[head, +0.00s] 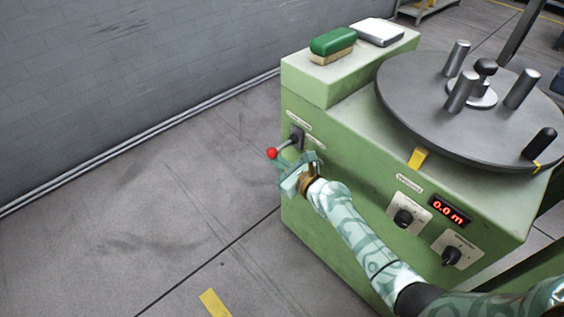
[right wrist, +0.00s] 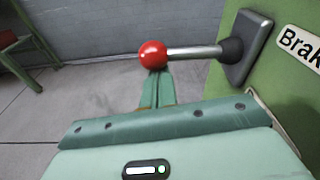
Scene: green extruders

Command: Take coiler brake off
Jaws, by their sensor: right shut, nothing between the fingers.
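The coiler (head: 330,190) is a green cabinet with a dark round turntable (head: 440,130) on top. Its brake lever (head: 286,146), a metal rod with a red ball knob, sticks out from a dark plate on the cabinet's front at the left end. In the right wrist view the red knob (right wrist: 153,55) is at the rod's left end, and a label beginning "Brak" is beside the plate. My right gripper (right wrist: 156,82) is shut and empty, its fingertips just under the knob; whether they touch it I cannot tell. My left gripper is not in view.
Two dark knobs and a red display (head: 450,210) reading 0.0 m are on the front. The floor at the left is clear up to the grey wall.

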